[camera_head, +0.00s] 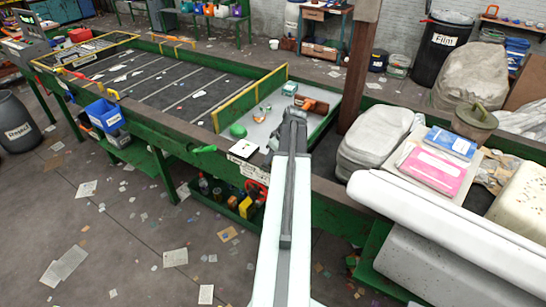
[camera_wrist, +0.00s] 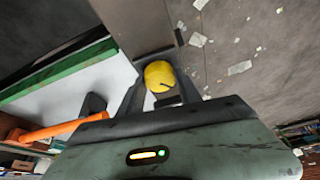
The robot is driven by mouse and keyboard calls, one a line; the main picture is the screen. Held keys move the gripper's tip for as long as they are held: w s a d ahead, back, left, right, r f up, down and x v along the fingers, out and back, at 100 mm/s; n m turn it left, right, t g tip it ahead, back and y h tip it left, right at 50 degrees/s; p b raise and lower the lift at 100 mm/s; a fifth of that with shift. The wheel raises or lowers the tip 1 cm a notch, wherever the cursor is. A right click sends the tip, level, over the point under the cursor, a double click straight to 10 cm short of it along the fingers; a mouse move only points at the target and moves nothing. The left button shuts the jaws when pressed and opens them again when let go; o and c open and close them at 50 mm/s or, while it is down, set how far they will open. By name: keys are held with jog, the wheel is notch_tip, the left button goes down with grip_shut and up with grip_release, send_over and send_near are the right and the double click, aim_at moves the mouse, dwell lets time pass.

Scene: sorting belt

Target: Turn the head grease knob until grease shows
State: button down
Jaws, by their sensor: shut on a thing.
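A yellow rounded knob (camera_wrist: 158,74) shows in the wrist view, between the two dark fingers of my gripper. My gripper (camera_head: 294,114) is shut on it at the end of the belt frame. In the head view the knob is hidden behind my arm and gripper. I see no grease in either view, and the underside of the knob is hidden by the fingers.
An orange-handled thing (camera_wrist: 58,129) lies left of my gripper in the wrist view. The belt (camera_head: 170,88) with yellow rails runs back left. A green dome (camera_head: 238,131) stands on the pale plate (camera_head: 262,132). Grey bags (camera_head: 374,140) crowd the right.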

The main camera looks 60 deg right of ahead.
jog(key=m+h, duration=0.1)
jog(key=m, duration=0.3)
jog(key=shift+w+a+m+h, duration=0.1)
jog(key=shift+a+m+h, duration=0.05)
jog(key=shift+m+h, duration=0.25)
jog(key=shift+g, duration=0.4)
jog(key=c, duration=0.8)
grip_release()
jog(key=shift+c, duration=0.2)
jog(key=p+v, duration=0.7)
jog(key=shift+r, duration=0.35)
jog(key=shift+a, duration=0.1)
